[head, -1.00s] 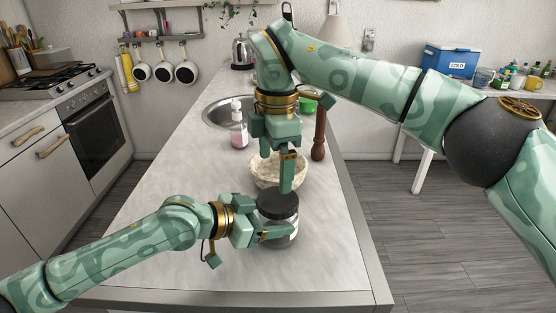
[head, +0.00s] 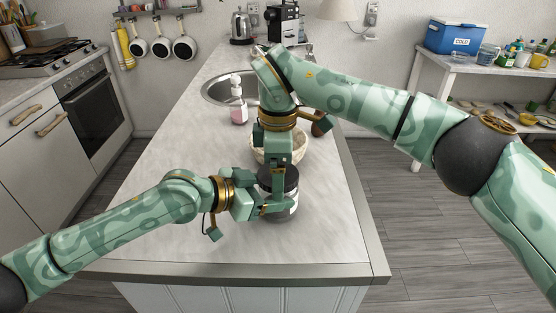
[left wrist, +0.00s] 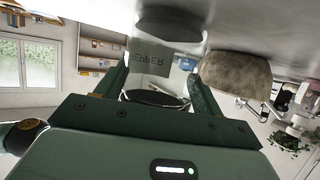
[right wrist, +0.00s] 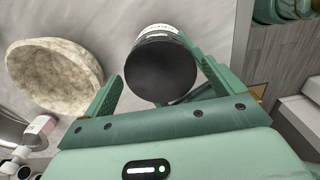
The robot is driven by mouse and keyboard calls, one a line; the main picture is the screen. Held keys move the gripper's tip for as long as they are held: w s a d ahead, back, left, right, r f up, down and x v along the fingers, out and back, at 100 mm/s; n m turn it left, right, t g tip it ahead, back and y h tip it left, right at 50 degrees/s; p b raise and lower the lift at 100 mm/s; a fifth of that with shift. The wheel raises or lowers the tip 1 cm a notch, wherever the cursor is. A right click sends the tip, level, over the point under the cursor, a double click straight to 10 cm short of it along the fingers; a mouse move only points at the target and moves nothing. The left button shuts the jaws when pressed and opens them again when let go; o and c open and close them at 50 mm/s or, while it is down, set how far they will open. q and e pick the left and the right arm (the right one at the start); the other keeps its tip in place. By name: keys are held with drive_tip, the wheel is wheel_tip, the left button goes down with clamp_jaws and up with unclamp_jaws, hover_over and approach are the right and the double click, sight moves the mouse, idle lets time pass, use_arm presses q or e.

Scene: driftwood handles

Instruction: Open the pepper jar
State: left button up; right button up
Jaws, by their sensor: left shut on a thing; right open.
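The pepper jar (head: 287,207) is a dark glass jar with a pale label, standing upright near the counter's front end. The word PEPPER shows on its label in the left wrist view (left wrist: 150,57). My left gripper (head: 282,208) is shut on the jar's body from the side. The round black lid (right wrist: 160,70) is on the jar. My right gripper (right wrist: 161,88) is open above the jar, pointing down, with its fingers on either side of the lid. Whether they touch the lid I cannot tell.
A speckled stone bowl (right wrist: 52,75) stands close behind the jar; it is partly hidden in the head view (head: 297,148). A pink soap bottle (head: 238,113) stands by the sink (head: 212,93). The counter left of the jar is clear.

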drive_tip(key=c, duration=1)
drive_tip(key=n, duration=0.5)
drive_tip(key=shift+w+d+r, duration=0.1)
drive_tip(key=n, duration=0.3)
drive_tip(key=shift+n, duration=0.3)
drive_tip(key=n, duration=0.8)
drive_tip(key=shift+w, duration=0.1)
drive_tip(key=o, duration=1.1)
